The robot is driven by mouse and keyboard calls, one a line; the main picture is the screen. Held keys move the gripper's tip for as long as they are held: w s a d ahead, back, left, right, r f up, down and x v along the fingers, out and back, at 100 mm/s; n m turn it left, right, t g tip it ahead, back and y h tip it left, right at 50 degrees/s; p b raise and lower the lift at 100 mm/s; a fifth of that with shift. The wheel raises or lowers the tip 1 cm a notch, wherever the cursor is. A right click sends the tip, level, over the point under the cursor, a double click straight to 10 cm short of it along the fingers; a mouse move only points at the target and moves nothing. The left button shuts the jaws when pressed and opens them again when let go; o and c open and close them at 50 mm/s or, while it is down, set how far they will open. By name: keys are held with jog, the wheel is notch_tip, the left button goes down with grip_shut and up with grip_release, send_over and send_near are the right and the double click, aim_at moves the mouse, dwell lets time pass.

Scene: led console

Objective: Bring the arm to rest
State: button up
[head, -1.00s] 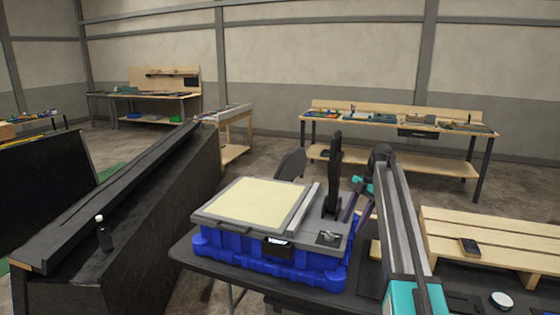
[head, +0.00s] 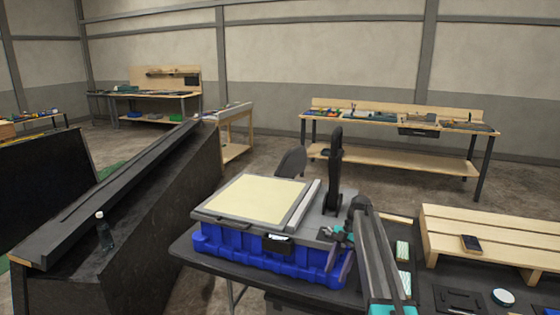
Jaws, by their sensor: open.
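My gripper (head: 338,262) hangs low over the right front corner of the blue-based console (head: 212,243). Its two dark fingers point down and stand apart, with nothing seen between them. My grey and teal arm (head: 375,250) reaches up from the bottom edge and folds down to the gripper. The console has a cream panel (head: 252,203) on top and a tall black upright (head: 334,170) at its back right. The gripper hides part of the console's right side; I cannot tell whether they touch.
The console stands on a dark table (head: 185,252). To the right are a wooden pallet (head: 480,225) with a dark phone-like item (head: 471,243), a round white-topped item (head: 503,297) and green-striped pieces (head: 402,250). A dark bottle (head: 105,232) stands on the long black bench at left.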

jog(key=s+a+f+m+g+h+b, duration=0.1)
jog(key=s+a+f+m+g, duration=0.15)
jog(key=s+f, duration=1.15)
jog(key=s+a+f+m+g+b, duration=0.15)
jog(key=s+a+f, duration=0.25)
jog(key=s+f, duration=1.05)
jog(key=s+d+f+m+t+h, duration=0.1)
jog(key=s+f+m, duration=0.3)
jog(key=s+m, duration=0.2)
jog(key=s+d+f+m+t+h+b, duration=0.1)
jog(key=s+f+m, duration=0.4)
jog(key=s+m, duration=0.2)
jog(key=s+d+f+m+h, duration=0.1)
jog(key=s+f+m, duration=0.3)
jog(key=s, duration=0.6)
jog(key=shift+s+d+f+m+t, duration=0.2)
jog(key=shift+f+m+t, duration=0.15)
jog(key=shift+m, duration=0.85)
jog(key=shift+r, duration=0.1)
jog(key=shift+c, duration=0.3)
